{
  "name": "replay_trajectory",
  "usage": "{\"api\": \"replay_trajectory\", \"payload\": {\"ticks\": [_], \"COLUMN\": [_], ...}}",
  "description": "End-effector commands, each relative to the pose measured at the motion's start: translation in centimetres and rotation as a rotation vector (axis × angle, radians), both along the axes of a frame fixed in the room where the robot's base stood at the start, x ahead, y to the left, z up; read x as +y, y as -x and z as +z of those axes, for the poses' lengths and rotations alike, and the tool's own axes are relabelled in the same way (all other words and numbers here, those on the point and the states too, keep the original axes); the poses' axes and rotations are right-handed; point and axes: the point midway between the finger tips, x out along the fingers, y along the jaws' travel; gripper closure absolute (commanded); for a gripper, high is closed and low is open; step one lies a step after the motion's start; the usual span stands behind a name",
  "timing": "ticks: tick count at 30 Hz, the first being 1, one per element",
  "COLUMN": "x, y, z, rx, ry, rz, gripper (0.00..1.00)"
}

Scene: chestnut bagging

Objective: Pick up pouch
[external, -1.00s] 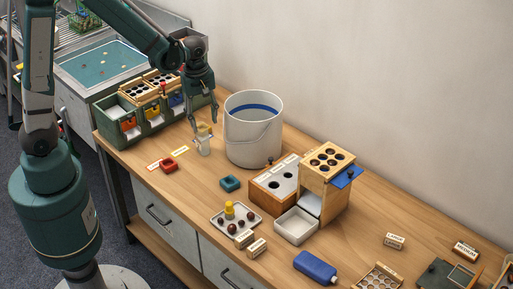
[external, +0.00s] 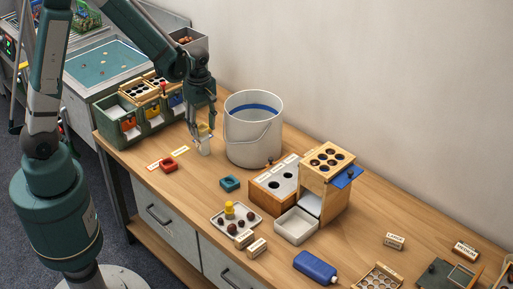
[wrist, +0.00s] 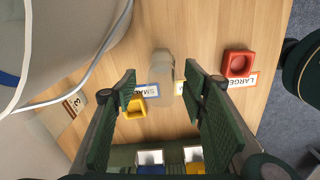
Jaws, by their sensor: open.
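The pouch, a small pale grey upright piece, stands on the wooden bench (external: 204,147) left of the large bucket. In the wrist view the pouch (wrist: 161,76) lies in the gap between my fingertips, with space on both sides. My gripper (external: 203,134) points down over it, and its fingers are apart; it also shows in the wrist view (wrist: 160,82). I cannot tell exactly how far the fingertips reach down beside the pouch. A yellow tray (wrist: 135,108) and a red tray (wrist: 238,64) sit near it by labels.
The white bucket (external: 253,142) stands close on the right, with its wire handle facing the gripper. A green bin rack (external: 119,130) is behind on the left. The bench front between the red tray and the teal tray is clear.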

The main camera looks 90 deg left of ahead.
Motion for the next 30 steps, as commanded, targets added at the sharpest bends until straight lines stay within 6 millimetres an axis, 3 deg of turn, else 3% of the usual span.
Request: {"api": "replay_trajectory", "payload": {"ticks": [7,22,30], "x": [0.0,0.0,0.1], "y": [0.0,0.1,0.4], "z": [-1.8,-2.4,-5.1], "rx": [0.0,0.0,0.0], "ry": [0.0,0.0,0.0], "rz": [0.0,0.0,0.0], "gripper": [0.57,0.57,0.57]}}
